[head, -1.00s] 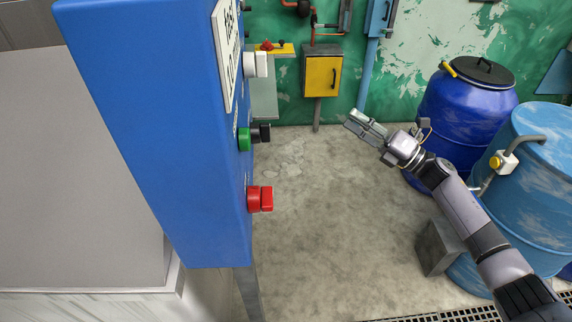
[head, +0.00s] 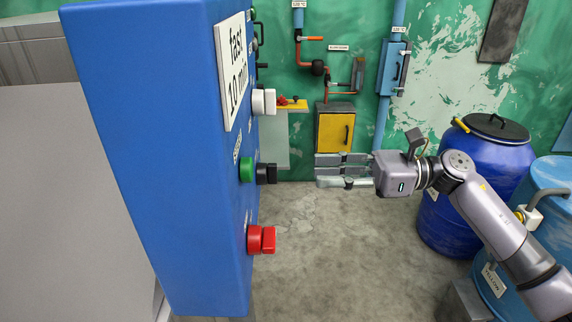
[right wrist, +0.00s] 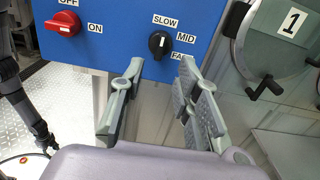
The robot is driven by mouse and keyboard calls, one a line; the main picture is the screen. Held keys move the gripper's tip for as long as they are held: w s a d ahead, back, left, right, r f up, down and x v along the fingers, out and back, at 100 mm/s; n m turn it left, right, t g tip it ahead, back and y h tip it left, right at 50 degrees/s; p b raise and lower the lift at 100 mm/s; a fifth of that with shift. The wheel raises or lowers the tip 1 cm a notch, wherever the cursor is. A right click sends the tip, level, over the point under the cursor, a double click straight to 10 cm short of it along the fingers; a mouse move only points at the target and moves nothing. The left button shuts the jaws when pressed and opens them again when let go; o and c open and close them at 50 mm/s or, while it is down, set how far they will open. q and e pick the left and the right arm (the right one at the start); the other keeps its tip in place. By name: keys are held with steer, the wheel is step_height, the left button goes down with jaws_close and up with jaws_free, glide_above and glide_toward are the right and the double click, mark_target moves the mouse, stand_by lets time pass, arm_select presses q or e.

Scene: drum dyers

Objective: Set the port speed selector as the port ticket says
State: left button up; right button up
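A white ticket (head: 234,70) on the blue panel (head: 165,150) reads "fast 10 min" in the head view. In the right wrist view, a black selector knob (right wrist: 160,43) sits on the blue panel beside the labels SLOW, MID and a partly hidden FAST. I cannot tell surely where its pointer is set. My right gripper (head: 320,171) is open and empty, to the right of the panel, fingers toward it. In the right wrist view its fingertips (right wrist: 161,70) are spread just below the selector, without visible contact.
A red OFF/ON knob (right wrist: 63,24) is left of the selector. In the head view, white (head: 264,101), green (head: 247,170), black (head: 267,173) and red (head: 262,240) controls protrude from the panel. A drum door marked 1 (right wrist: 290,22) is at right. Blue barrels (head: 478,190) stand behind my right arm.

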mark_target(268, 174)
steer(key=a+p, duration=0.2)
steer(key=a, duration=0.6)
jaws_close()
stand_by(0.4)
